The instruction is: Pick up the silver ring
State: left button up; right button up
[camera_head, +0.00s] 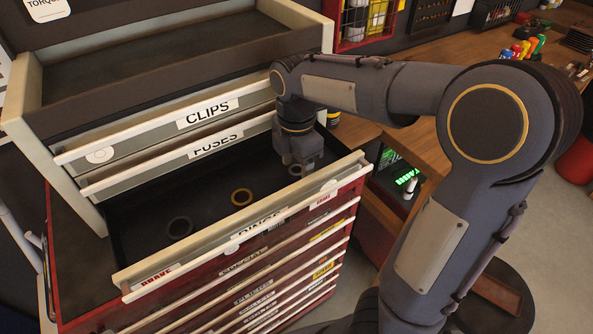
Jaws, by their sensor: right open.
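An open drawer (140,215) holds several rings on its dark floor. A dark ring (179,227) lies at its left and a gold-brown ring (242,197) in the middle. A small grey ring, seemingly the silver ring (295,170), lies at the right, partly hidden by my right gripper. My right gripper (303,170) points down into the drawer's right part, at or just above that ring. It is open, and I see nothing held in it. Whether its fingers touch the ring cannot be told. My left gripper is not in view.
The drawer front (250,228) stands raised before the rings. Closed drawers labelled CLIPS (207,113) and FUSES (215,143) are behind and above. Labelled red drawers lie below. A wooden bench (430,140) with tools and a red wire basket (365,22) are to the right.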

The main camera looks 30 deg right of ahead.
jog(key=c, duration=1.1)
jog(key=shift+r, duration=0.15)
